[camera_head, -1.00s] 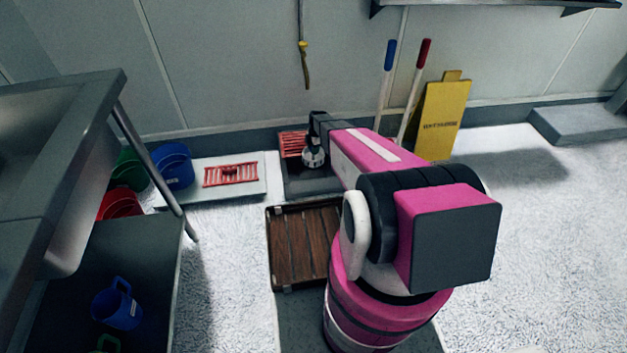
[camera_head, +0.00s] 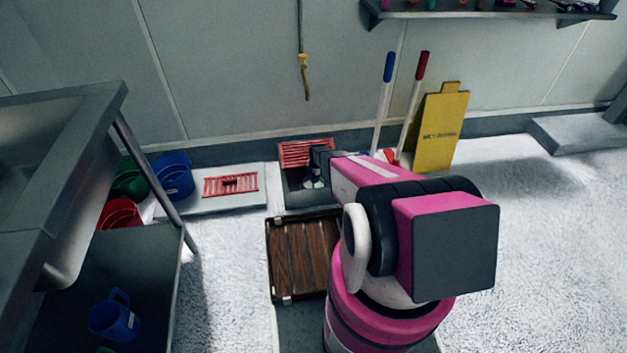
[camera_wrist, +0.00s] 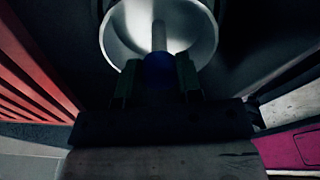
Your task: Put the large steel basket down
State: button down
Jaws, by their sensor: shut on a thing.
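The large steel basket shows as a pale round bowl (camera_wrist: 185,18) at the top of the wrist view, with a rod running towards the jaws. My gripper (camera_wrist: 158,82) is shut on it. In the head view my gripper (camera_head: 318,158) is low over a dark basin (camera_head: 292,190) in the floor. Only a small bright part of the basket (camera_head: 313,182) shows below the gripper there. I cannot tell whether the basket touches the basin's bottom.
A red grate (camera_head: 308,152) is at the basin's back, and also at the wrist view's left (camera_wrist: 30,85). A brown slatted crate (camera_head: 303,255) lies in front. A pale slab with a red rack (camera_head: 230,184) is left. A yellow sign (camera_head: 440,132) stands right.

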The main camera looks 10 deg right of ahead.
jog(key=shift+f, duration=0.55)
jog(key=shift+f, duration=0.1)
jog(key=c, duration=0.8)
grip_release()
notch_tip(320, 180, up, 12)
jog(key=d, duration=0.1)
jog(key=s+r+m, duration=0.7)
jog(key=s+r, duration=0.2)
jog(key=r, duration=0.2)
jog(key=s+r+m+h, duration=0.1)
jog(key=s+r+m, duration=0.7)
jog(key=s+r, duration=0.2)
jog(key=s+a+r+m, duration=0.1)
jog(key=s+r+m, duration=0.6)
jog(key=s+r, duration=0.3)
notch_tip(320, 180, up, 2)
jog(key=shift+s+r+m+t, duration=0.1)
jog(key=shift+s+m+t, duration=0.05)
jog(key=shift+m+t, duration=0.15)
